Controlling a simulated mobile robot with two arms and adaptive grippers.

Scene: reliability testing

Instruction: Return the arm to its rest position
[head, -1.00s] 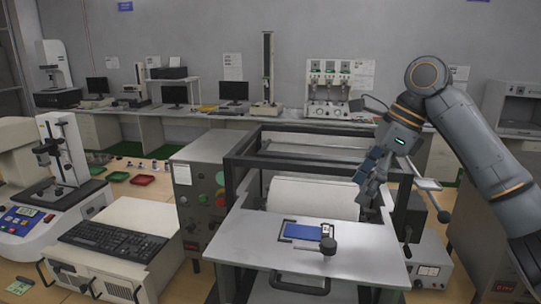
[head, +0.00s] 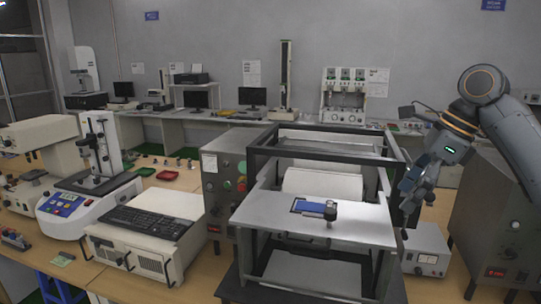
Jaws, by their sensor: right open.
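My right arm comes in from the right edge in the head view. Its gripper (head: 412,188) hangs downward, open, with nothing seen between the fingers. It shows to the right of the black-framed test machine (head: 270,150), above a small grey instrument box (head: 424,262). A blue phone-like device (head: 314,208) lies in a dark holder on the machine's pale metal plate (head: 270,215), apart from the gripper. My left gripper is not in view.
A grey control cabinet (head: 222,185) stands left of the machine. A white box with a black keyboard (head: 142,222) and a blue-and-white tester (head: 88,208) stand further left. A large dark cabinet (head: 495,235) stands at the right, behind my arm. A bench with monitors runs along the back wall.

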